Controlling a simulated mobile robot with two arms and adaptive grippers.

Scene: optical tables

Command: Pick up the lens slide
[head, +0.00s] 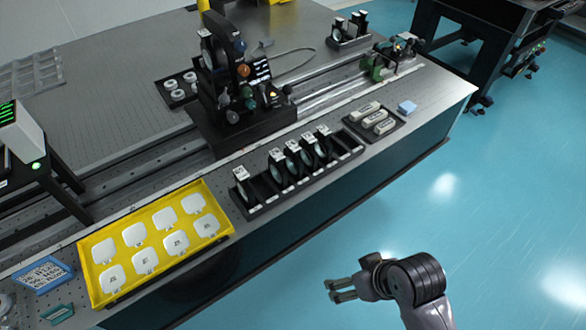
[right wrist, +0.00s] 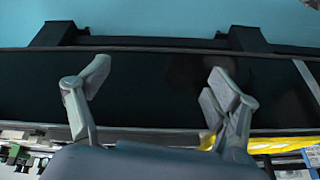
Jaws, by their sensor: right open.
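Several lens slides with white labels stand upright in a black slotted rack (head: 325,175) near the front edge of the optical table. One slide (head: 241,178) stands apart at the rack's left end. The others, such as this slide (head: 291,161), sit closer together toward the middle. The right end of the rack has empty slots. My right gripper (head: 333,290) is open and empty, out over the floor in front of the table and below the rack in the picture. In the right wrist view its two fingers (right wrist: 155,95) are spread with nothing between them. My left gripper is not in view.
A yellow tray (head: 88,274) of white cases lies left of the rack. A tall optical mount (head: 225,80) stands behind the rack. The floor in front is clear.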

